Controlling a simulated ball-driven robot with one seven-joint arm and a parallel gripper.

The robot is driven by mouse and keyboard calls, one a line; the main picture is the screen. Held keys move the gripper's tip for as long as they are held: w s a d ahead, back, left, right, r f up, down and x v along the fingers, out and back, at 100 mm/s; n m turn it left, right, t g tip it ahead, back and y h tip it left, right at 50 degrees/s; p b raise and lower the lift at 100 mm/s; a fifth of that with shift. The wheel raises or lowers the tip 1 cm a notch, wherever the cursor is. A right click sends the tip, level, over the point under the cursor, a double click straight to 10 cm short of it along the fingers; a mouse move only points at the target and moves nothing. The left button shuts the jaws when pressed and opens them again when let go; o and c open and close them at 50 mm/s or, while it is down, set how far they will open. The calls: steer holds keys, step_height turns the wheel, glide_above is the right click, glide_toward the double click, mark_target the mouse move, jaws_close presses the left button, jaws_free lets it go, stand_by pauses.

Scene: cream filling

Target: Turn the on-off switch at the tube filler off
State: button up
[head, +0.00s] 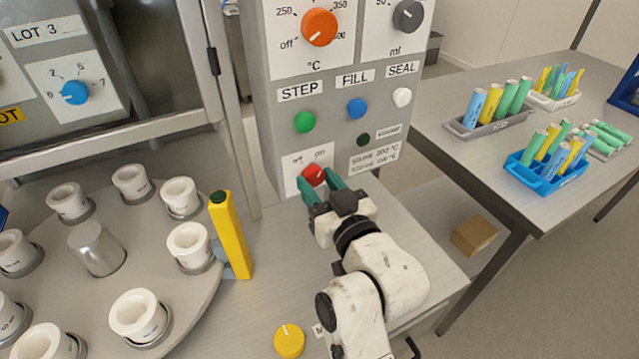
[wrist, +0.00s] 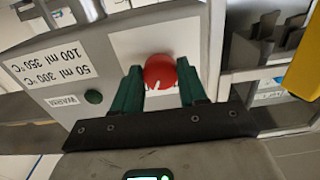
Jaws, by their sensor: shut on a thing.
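The red on-off switch (head: 313,174) is a round knob low on the grey tube filler panel (head: 271,130), under small "off" and "on" labels. My gripper (head: 317,183) is at the panel with its green fingers either side of the knob, shut on it. In the wrist view the knob (wrist: 159,71) sits between the two green fingertips (wrist: 160,88). Part of a white mark shows on the knob, but the fingers partly cover it and I cannot tell which label it points to.
Above the switch are green STEP (head: 305,122), blue FILL (head: 357,108) and white SEAL (head: 402,97) buttons, and an orange temperature knob (head: 319,27). A yellow post (head: 231,236) and a turntable with white cups (head: 140,314) stand left. A table with tube racks is right.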

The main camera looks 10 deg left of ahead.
steer(key=c, duration=0.4)
steer(key=shift+o, duration=0.2)
steer(key=shift+n, duration=0.4)
steer(key=n+b, duration=0.1)
steer(key=n, duration=0.3)
steer(key=shift+d+n+b, duration=0.1)
steer(key=shift+n+b, duration=0.2)
steer(key=n+b, duration=0.2)
steer(key=n, duration=0.4)
steer(key=shift+r, duration=0.1)
steer(key=shift+n, duration=0.4)
steer(key=o, duration=1)
steer(key=shift+o, duration=0.2)
